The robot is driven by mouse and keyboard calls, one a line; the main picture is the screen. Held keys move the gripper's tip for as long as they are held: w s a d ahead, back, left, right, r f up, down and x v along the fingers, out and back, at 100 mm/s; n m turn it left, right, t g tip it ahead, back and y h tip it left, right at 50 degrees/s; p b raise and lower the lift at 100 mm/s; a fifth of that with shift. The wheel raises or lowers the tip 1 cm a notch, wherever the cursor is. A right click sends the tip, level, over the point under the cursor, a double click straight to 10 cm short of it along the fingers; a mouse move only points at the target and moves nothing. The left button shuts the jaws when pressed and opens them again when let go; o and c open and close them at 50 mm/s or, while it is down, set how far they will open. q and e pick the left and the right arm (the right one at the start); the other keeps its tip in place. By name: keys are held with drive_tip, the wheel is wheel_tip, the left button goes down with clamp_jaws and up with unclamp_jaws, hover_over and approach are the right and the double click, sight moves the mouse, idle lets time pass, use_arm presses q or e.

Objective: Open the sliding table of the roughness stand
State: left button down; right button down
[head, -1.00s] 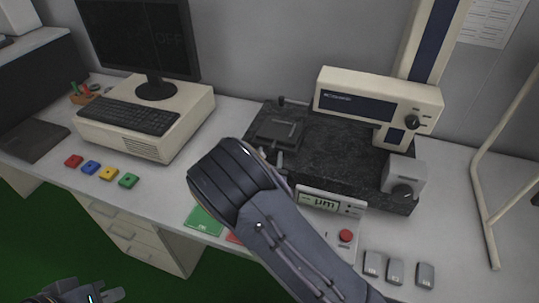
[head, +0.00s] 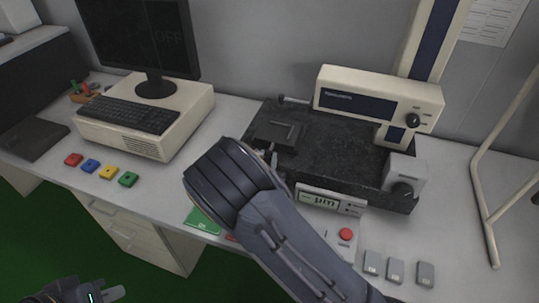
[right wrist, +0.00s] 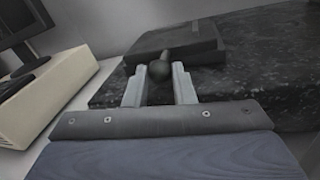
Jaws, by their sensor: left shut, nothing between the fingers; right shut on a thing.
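The roughness stand has a dark speckled stone base (head: 345,150) and a cream drive unit (head: 375,100) on a column. Its sliding table, a dark square plate (head: 274,134), lies at the base's left end. It also shows in the right wrist view (right wrist: 190,40), with a handle ending in a round dark knob (right wrist: 158,70). My right gripper (right wrist: 159,80) is shut on this knob, one finger on each side. In the head view my right forearm hides most of that gripper and the knob. My left gripper (head: 115,292) is shut and empty, low at the left, away from the bench.
A computer with monitor (head: 140,38) and keyboard (head: 128,115) stands left of the stand. Several coloured blocks (head: 108,172) lie near the front edge.

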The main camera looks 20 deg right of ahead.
drive_tip(key=a+v, duration=0.1)
drive_tip(key=v, duration=0.6)
drive_tip(key=shift+w, duration=0.3)
drive_tip(key=shift+a, duration=0.1)
drive_tip(key=c, duration=1.2)
unclamp_jaws()
drive_tip(key=shift+c, duration=0.2)
drive_tip(key=b+v, duration=0.1)
drive_tip(key=v, duration=0.6)
drive_tip(key=shift+s, duration=0.35)
drive_tip(key=shift+a, duration=0.1)
